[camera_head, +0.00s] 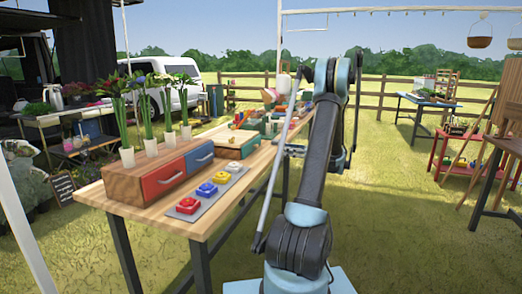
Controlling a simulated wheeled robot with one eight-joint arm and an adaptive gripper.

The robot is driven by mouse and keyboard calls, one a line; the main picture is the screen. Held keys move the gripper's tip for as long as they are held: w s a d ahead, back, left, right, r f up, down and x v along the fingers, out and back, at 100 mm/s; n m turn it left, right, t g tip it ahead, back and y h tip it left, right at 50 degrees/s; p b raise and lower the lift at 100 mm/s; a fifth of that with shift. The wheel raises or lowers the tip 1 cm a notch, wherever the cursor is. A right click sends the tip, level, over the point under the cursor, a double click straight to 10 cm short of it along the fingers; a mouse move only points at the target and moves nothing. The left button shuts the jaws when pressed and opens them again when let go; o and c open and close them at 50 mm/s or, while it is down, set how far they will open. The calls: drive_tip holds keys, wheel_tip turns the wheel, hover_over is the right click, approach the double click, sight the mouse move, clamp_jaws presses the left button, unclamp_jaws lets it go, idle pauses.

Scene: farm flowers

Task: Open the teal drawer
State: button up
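A low wooden box with a teal drawer front (250,148) sits on the wooden table (228,200), behind a larger wooden drawer unit. The teal front faces right and looks shut; a small light spot on it may be its handle. My arm stands to the right of the table, with its elbow raised high. What seems to be my gripper (291,150) is a small dark shape by the table's right edge, to the right of the teal drawer and apart from it. My arm partly hides it, and its fingers are too small to read.
The nearer unit has a red drawer (163,178) and a blue drawer (200,158), with several potted flowers on top. Red, blue and yellow buttons lie on a grey strip (212,191) in front. Colourful items crowd the table's far end. Open grass lies right of the table.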

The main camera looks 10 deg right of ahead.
sight(261, 153)
drive_tip(key=x, duration=1.5)
clamp_jaws()
